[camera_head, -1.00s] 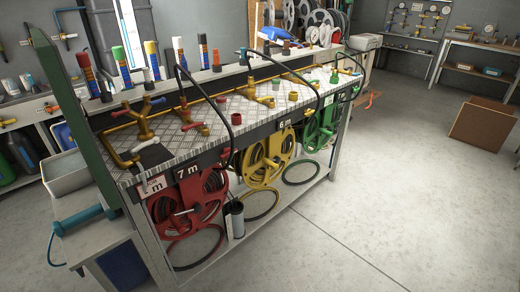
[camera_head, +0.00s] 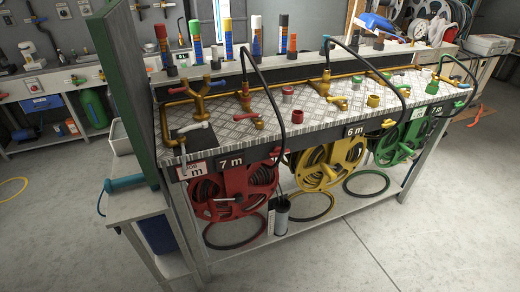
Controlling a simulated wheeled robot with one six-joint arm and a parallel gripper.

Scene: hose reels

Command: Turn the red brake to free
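A small red part (camera_head: 277,151) sits at the bench edge just above the reel, beside a hanging black hose. I cannot tell for sure which part is the red brake, nor its setting. My gripper is not in view.
A yellow reel (camera_head: 345,155) and a green reel (camera_head: 388,152) hang farther along. Brass pipes and valves (camera_head: 205,90) stand on the bench top (camera_head: 230,135). The floor (camera_head: 350,250) in front is clear.

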